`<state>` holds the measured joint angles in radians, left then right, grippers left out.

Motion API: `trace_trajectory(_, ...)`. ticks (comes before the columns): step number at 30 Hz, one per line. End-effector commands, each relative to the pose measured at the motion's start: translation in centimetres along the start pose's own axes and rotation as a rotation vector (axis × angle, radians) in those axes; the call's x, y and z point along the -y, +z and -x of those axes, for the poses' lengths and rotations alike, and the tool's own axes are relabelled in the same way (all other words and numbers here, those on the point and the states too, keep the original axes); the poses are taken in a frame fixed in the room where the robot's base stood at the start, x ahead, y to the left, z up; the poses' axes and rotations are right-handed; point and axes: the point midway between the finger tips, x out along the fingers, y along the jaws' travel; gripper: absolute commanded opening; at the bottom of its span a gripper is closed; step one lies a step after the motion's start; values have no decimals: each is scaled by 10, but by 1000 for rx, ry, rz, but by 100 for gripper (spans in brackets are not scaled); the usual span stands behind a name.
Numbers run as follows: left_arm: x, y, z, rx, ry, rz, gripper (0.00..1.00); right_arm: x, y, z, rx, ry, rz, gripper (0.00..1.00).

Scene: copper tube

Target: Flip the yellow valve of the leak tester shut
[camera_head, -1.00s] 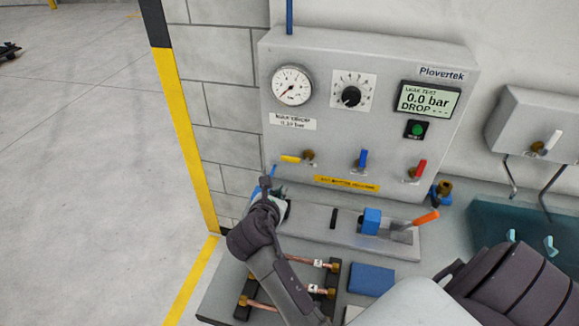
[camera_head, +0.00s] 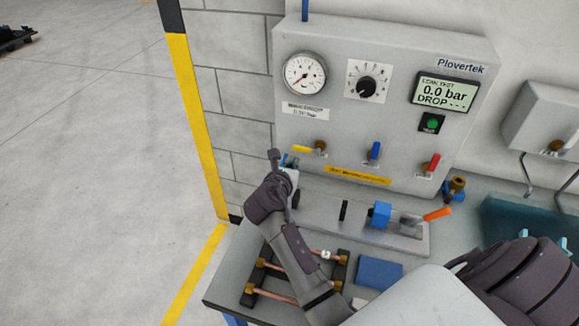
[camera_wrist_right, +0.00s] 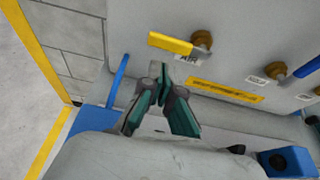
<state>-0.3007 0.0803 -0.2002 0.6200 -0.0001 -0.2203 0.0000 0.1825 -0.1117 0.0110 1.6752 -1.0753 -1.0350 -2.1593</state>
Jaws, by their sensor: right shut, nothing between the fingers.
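The leak tester (camera_head: 400,110) is a grey panel on the wall. Its yellow valve handle (camera_head: 301,149) lies level, pointing left from its brass body (camera_head: 320,148). It also shows in the right wrist view as a yellow lever (camera_wrist_right: 170,43) beside a brass knob (camera_wrist_right: 201,40). My right gripper (camera_head: 284,160) is shut and empty, just below and left of the handle. In the right wrist view the closed fingertips (camera_wrist_right: 159,70) are below the yellow lever, with a small gap showing. My left gripper is not in view.
A blue valve (camera_head: 375,151) and a red valve (camera_head: 433,163) sit to the right on the panel. Below are a blue clamp (camera_head: 380,214) with an orange handle (camera_head: 437,214), copper tubes (camera_head: 275,269) on a rack, and a blue block (camera_head: 379,272). Open floor lies left.

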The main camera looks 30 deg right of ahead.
Motion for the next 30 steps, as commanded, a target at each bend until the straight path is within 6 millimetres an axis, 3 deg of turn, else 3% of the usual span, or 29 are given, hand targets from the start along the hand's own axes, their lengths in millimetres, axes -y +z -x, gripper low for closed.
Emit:
trace_trajectory(3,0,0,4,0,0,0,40,0,2,-21,1,-1,2,0)
trace_trajectory(9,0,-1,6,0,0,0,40,0,0,-41,0,1,1,0)
trace_trajectory(23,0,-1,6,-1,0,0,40,-1,0,-45,0,2,-2,0)
trace_trajectory(30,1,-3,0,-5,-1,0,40,-13,5,-54,1,17,-44,0)
